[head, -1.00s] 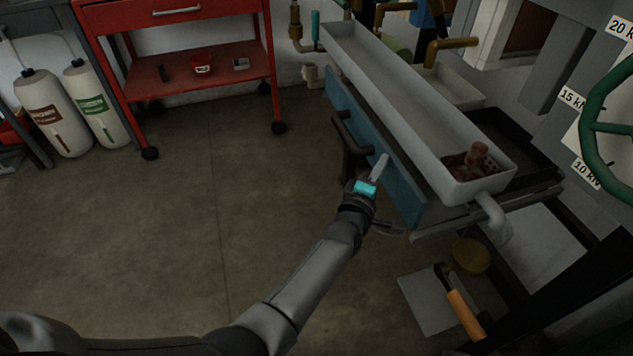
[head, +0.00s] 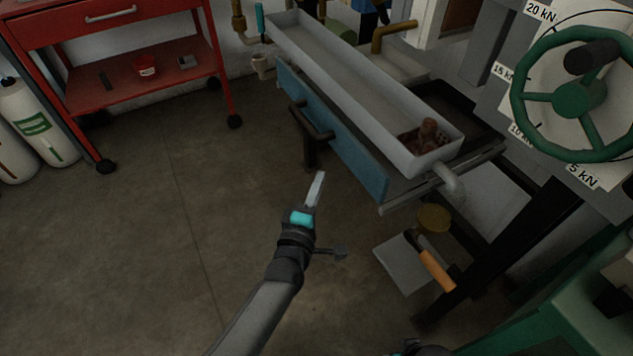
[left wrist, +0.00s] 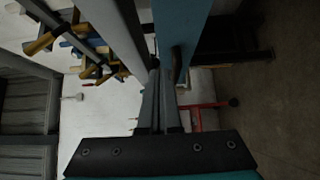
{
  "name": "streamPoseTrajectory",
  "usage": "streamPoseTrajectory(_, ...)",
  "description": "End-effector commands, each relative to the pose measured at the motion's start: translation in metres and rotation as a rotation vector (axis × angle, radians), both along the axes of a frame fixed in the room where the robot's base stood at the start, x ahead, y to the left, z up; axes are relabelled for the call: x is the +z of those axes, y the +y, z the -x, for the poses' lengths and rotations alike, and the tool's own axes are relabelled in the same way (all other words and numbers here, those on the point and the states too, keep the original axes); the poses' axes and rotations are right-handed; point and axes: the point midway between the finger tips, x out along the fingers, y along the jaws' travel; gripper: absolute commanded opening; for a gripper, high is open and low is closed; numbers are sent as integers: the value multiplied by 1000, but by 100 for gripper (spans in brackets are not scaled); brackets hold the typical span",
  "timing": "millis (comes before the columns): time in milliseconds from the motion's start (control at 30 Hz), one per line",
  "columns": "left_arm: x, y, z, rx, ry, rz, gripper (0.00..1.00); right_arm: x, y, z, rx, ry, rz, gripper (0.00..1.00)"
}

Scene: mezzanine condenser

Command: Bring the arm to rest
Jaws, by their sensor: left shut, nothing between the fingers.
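My left arm comes up from the bottom of the head view. Its gripper (head: 316,188) is shut and empty, held in the air over the open floor. It is left of and nearer than the blue drawer front (head: 335,135) with its dark handle (head: 311,124), with a visible gap in the picture. In the left wrist view the fingers (left wrist: 160,105) lie together, pointing toward the blue front. A small dark part at the bottom edge of the head view may belong to my right arm; its gripper does not show.
A long grey trough (head: 350,85) with brown lumps (head: 425,137) sits above the blue front. A green handwheel (head: 575,98) stands at right. An orange-handled tool (head: 437,270) lies low near a grey plate. A red cart (head: 140,93) stands at left. The floor (head: 130,250) between is clear.

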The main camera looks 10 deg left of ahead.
Motion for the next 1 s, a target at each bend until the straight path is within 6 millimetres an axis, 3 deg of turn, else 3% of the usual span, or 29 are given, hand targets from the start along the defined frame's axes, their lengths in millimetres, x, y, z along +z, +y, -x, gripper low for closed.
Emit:
streamPoseTrajectory(367,0,2,9,0,0,0,0,-6,-2,3,0,4,3,50)
streamPoseTrajectory(467,-8,3,12,-5,19,-36,0,-8,-3,4,1,6,5,50)
streamPoseTrajectory(567,-37,10,24,-27,86,-166,0,-15,-7,9,2,10,10,50)
streamPoseTrajectory(667,-88,23,51,-84,204,-391,0,-27,-14,17,4,14,17,50)
streamPoseTrajectory(800,-167,56,115,-237,401,-762,0,-46,-27,35,6,18,31,50)
streamPoseTrajectory(867,-196,73,147,-320,478,-907,0,-52,-33,43,7,18,36,50)
streamPoseTrajectory(1000,-247,116,231,-551,644,-1198,0,-63,-47,65,8,21,49,50)
